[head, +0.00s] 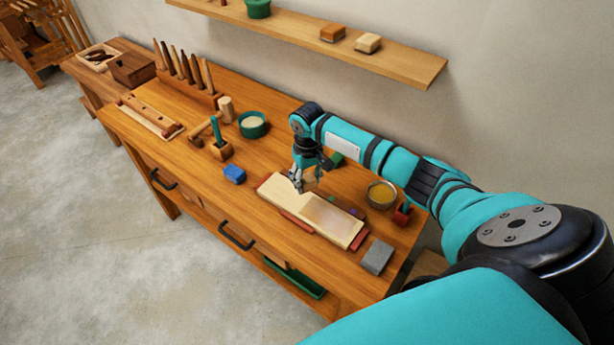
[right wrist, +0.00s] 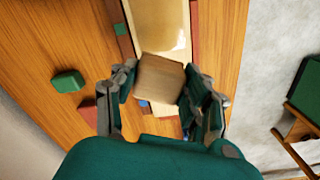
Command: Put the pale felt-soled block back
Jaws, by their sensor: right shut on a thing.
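My right gripper (head: 298,183) is over the left part of a pale wooden board (head: 342,230) on the workbench. In the right wrist view the gripper (right wrist: 160,92) is shut on a pale wooden block (right wrist: 160,78), with a finger on each side of it. The board also shows in that view (right wrist: 158,25), beyond the block. The block's underside is hidden, so I cannot see felt on it or tell whether it touches the board. In the head view the fingers mostly hide the block. My left gripper is out of view.
A wall shelf (head: 415,68) carries a pale block (head: 367,43), an orange-brown block (head: 333,33) and a green pot (head: 258,9). Near the board are a blue block (head: 234,174), a bowl of amber stuff (head: 382,194) and a grey block (head: 377,256).

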